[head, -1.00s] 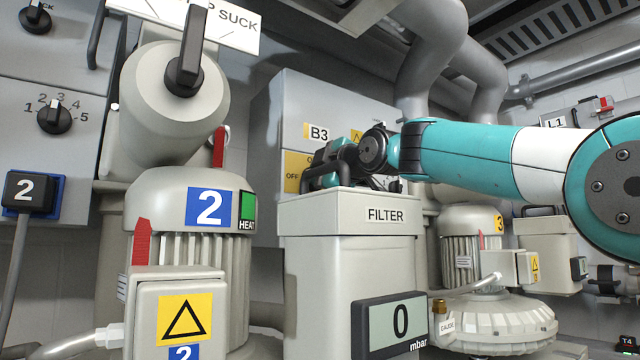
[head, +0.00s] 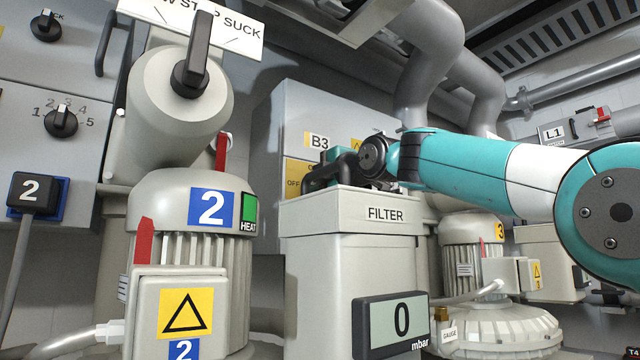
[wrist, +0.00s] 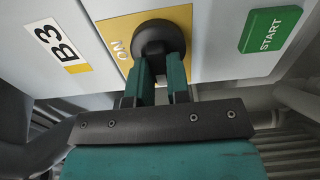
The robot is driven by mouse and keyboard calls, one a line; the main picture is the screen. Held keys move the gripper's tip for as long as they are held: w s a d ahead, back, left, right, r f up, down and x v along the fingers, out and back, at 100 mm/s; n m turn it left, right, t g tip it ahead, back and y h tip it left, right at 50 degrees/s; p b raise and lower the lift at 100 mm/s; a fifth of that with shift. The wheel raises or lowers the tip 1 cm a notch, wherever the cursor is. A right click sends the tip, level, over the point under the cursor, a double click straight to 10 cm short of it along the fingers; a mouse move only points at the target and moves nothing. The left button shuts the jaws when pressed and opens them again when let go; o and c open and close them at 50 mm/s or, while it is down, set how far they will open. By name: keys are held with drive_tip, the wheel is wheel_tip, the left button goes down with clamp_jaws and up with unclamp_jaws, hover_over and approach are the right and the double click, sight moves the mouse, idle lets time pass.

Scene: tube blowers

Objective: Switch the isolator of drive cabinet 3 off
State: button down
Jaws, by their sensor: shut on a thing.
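The drive cabinet marked B3 (head: 278,120) stands behind the filter housing in the head view. Its isolator is a round black knob (wrist: 155,34) on a yellow plate (wrist: 120,28) in the wrist view. My gripper (wrist: 162,72) is shut on the knob, one teal finger on each side of its grip. Letters for ON show on the plate left of the knob. In the head view my gripper (head: 325,168) is partly hidden by my wrist and the filter housing, and the plate's OFF letters are partly covered. The knob's exact angle is hard to tell.
A green START label (wrist: 270,30) is on the cabinet face right of the knob. The filter housing (head: 350,250) with a 0 mbar display (head: 390,325) stands close below my arm. Blower 2 (head: 190,210) is at left. Pipes (head: 430,65) hang overhead.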

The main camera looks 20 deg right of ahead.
drive_tip(key=c, duration=1.1)
unclamp_jaws()
drive_tip(key=b+v, duration=0.6)
drive_tip(key=v, duration=1.1)
drive_tip(key=shift+s, duration=0.2)
